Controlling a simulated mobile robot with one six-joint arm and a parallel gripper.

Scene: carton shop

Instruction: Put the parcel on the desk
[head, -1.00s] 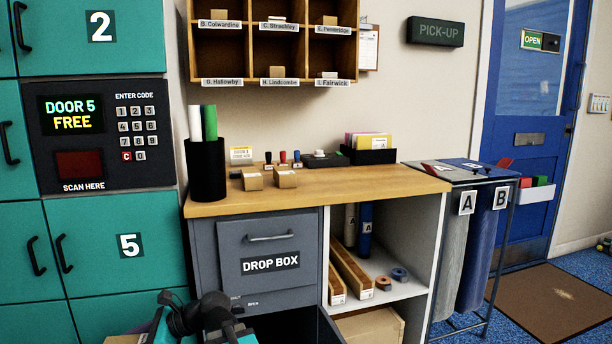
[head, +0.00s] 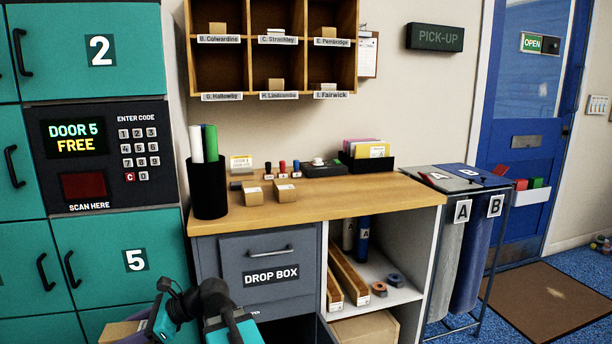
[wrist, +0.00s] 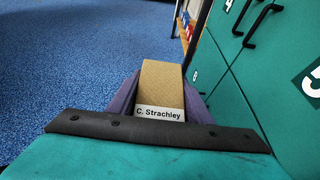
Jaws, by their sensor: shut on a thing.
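My gripper (wrist: 160,98) is shut on a small tan parcel (wrist: 161,84) with a white label reading "C. Strachley". Its purple fingers lie on either side of the parcel. In the head view the parcel (head: 122,331) shows only partly at the lower left edge, beside my gripper (head: 155,325), in front of the teal lockers and below desk height. The wooden desk (head: 350,202) stands to the right of it, with bare top along its front. My arm hides part of the parcel in the head view.
On the desk stand a black tube holder (head: 208,190), two small boxes (head: 285,190), stamps and a black card tray (head: 366,163). Teal lockers (head: 30,260) flank the left. A drop box (head: 262,255) is under the desk; sacks (head: 480,240) hang at right.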

